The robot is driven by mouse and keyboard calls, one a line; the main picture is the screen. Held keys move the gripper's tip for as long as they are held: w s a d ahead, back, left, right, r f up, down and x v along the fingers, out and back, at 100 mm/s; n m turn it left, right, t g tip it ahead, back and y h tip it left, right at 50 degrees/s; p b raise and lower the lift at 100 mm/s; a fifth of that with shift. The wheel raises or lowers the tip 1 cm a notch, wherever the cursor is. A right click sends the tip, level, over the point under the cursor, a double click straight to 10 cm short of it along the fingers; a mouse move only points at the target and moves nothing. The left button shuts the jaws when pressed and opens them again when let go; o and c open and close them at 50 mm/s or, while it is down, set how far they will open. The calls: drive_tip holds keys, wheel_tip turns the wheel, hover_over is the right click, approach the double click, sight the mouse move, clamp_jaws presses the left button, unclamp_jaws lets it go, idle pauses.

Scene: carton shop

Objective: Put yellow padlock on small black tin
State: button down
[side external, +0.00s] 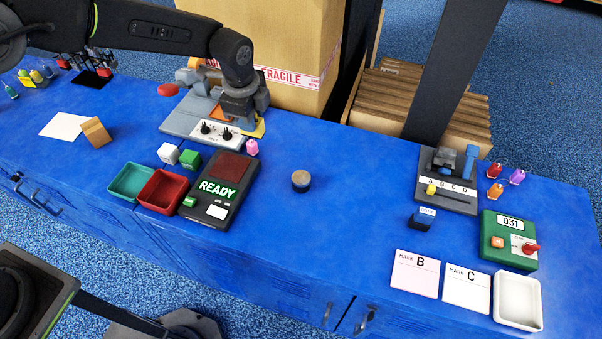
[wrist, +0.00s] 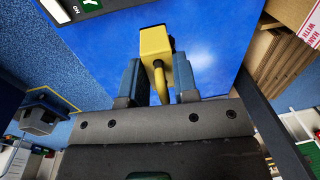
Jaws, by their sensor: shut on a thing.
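My gripper (wrist: 157,80) is shut on the yellow padlock (wrist: 155,42), which sits between the two blue-grey fingers in the wrist view. Its yellow body points away from me and its shackle lies toward the palm. In the side view my gripper (side external: 246,112) is over the right part of a grey machine at the back; a yellow patch shows beside it, but I cannot tell whether it is the padlock. A small round dark tin with a tan-looking top (side external: 301,181) stands alone on the blue bench, in front and to the right of my gripper. Nothing is on it.
The grey machine (side external: 184,123) with black knobs and the black READY panel (side external: 221,188) stand left of the tin. A pink item (side external: 252,147) is near the panel. A large carton (side external: 287,45) is behind my gripper. The bench around the tin is clear.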

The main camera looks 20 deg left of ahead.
drive_tip(key=d+f, duration=0.2)
drive_tip(key=d, duration=0.1)
drive_tip(key=d+f, duration=0.2)
drive_tip(key=d, duration=0.2)
drive_tip(key=d+f, duration=0.2)
drive_tip(key=d, duration=0.2)
drive_tip(key=shift+s+d+f, duration=0.2)
drive_tip(key=shift+s+f, duration=0.1)
drive_tip(key=shift+f, duration=0.05)
drive_tip(key=shift+d+f, duration=0.1)
drive_tip(key=shift+f, duration=1.95)
drive_tip(key=shift+f, duration=0.1)
drive_tip(key=c, duration=0.9)
unclamp_jaws()
drive_tip(key=r, duration=0.4)
drive_tip(key=s+r, duration=0.1)
drive_tip(key=r, duration=0.7)
drive_tip(key=shift+s, duration=0.15)
drive_tip(key=shift+r, duration=0.15)
